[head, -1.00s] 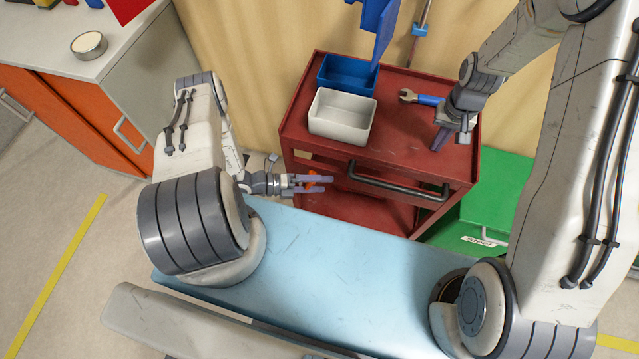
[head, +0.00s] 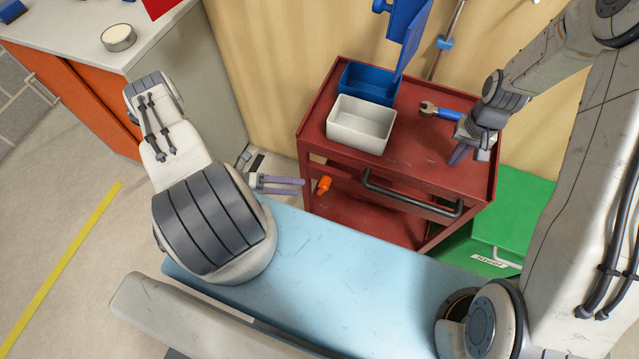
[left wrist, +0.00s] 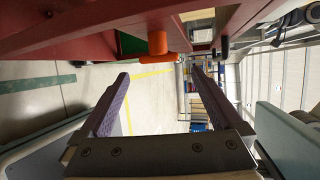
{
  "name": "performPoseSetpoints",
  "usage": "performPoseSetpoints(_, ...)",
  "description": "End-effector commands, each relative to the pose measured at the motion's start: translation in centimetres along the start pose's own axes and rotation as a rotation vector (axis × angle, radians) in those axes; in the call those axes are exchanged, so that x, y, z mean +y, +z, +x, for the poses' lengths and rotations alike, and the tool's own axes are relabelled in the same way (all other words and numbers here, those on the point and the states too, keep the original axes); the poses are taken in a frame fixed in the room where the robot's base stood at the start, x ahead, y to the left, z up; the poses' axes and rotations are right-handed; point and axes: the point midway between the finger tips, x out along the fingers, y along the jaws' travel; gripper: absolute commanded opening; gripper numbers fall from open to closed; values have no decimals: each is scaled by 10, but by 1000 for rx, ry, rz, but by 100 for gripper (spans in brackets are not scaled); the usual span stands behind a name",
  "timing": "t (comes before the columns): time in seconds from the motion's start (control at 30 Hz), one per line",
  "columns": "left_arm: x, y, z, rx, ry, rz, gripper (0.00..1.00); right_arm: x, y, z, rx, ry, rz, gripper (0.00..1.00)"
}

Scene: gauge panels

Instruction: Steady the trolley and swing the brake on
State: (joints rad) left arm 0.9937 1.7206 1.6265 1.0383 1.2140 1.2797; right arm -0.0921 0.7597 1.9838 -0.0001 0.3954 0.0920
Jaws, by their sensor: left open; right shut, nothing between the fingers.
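The red trolley (head: 420,158) stands against the tan wall, a dark bar handle (head: 410,196) along its front. A short orange lever (head: 324,185) sticks out at its left end, below the top; I take it for the brake. It also shows in the left wrist view (left wrist: 157,43), above the gap between my fingers. My left gripper (head: 300,187) is open and empty, just left of the lever and apart from it. My right gripper (head: 456,158) is shut and empty, its fingertips low over the right part of the trolley top; whether they touch it I cannot tell.
A white bin (head: 361,124), a blue bin (head: 367,84) and a blue-handled wrench (head: 440,111) are on the trolley top. A green box (head: 510,215) stands to the right. An orange cabinet (head: 95,100) is at the left, with free floor before it.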

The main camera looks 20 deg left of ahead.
Motion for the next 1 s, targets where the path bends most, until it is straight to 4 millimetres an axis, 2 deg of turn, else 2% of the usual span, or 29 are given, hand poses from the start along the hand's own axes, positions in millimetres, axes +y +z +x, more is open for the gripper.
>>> performPoseSetpoints(0.03,1,0,0,0,0,0,100,0,4,5,-12,1,0,0)
performPoseSetpoints(0.3,2,-3,0,12,5,4,100,0,4,5,-12,1,0,0)
performPoseSetpoints(0.37,6,-10,0,43,19,14,100,0,4,5,-12,1,0,0)
performPoseSetpoints(0.47,16,-32,-2,147,63,53,100,0,4,5,-12,1,0,0)
performPoseSetpoints(0.57,36,-67,-12,312,136,131,100,0,4,5,-12,1,0,0)
performPoseSetpoints(0.6,46,-81,-19,387,172,174,100,0,4,5,-13,1,0,0)
performPoseSetpoints(0.73,84,-116,-50,627,291,349,100,0,4,5,-13,1,0,0)
performPoseSetpoints(0.87,123,-130,-86,835,402,566,100,0,4,5,-13,1,0,0)
performPoseSetpoints(1.0,162,-119,-121,1014,507,843,100,0,5,5,-13,1,0,0)
